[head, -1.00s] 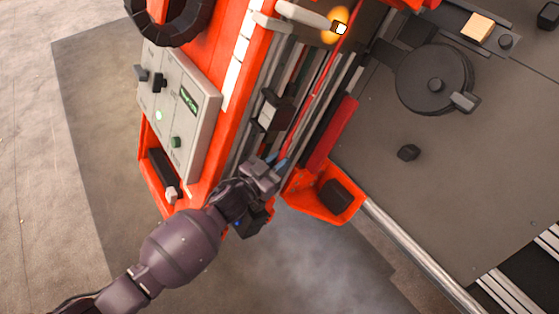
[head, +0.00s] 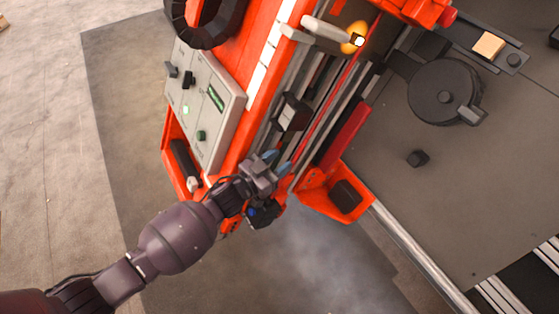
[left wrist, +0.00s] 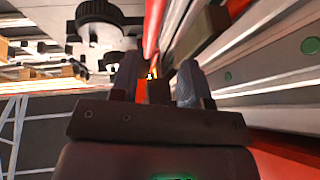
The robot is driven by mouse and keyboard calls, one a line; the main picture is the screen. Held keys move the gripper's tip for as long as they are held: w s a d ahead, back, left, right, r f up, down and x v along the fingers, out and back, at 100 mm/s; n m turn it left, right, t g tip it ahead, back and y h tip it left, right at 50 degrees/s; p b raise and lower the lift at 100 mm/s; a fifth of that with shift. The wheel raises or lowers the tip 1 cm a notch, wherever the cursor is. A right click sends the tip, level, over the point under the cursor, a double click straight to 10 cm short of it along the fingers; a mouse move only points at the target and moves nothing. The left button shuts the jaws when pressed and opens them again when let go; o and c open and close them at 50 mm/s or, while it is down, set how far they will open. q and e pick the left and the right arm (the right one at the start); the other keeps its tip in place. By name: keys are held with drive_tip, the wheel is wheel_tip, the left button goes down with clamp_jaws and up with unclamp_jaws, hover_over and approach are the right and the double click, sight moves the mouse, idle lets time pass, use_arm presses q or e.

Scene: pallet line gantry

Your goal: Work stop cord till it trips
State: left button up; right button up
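The stop cord, a thin red line (head: 330,100), runs lengthwise along the rails of the orange gantry. In the left wrist view a red length (left wrist: 152,28) comes down toward the gap between my fingers. My left gripper (head: 276,163) is at the lower end of the rails, beside the cord's lower part. Its two blue-grey fingers stand apart, and the wrist view also shows them apart (left wrist: 160,85). I cannot tell whether either finger touches the cord. My right gripper is not in view.
A grey control panel (head: 205,105) with a lit green lamp is left of the rails. An orange bracket with a black block (head: 346,196) sits right of my gripper. A glowing amber lamp (head: 357,40) is at the upper end. The grey deck with a round black turntable (head: 443,96) lies right.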

use_arm(q)
drive_tip(key=p+v, duration=0.2)
drive_tip(key=v, duration=0.8)
drive_tip(key=shift+s+a, duration=0.2)
drive_tip(key=shift+s, duration=0.05)
idle(0.4)
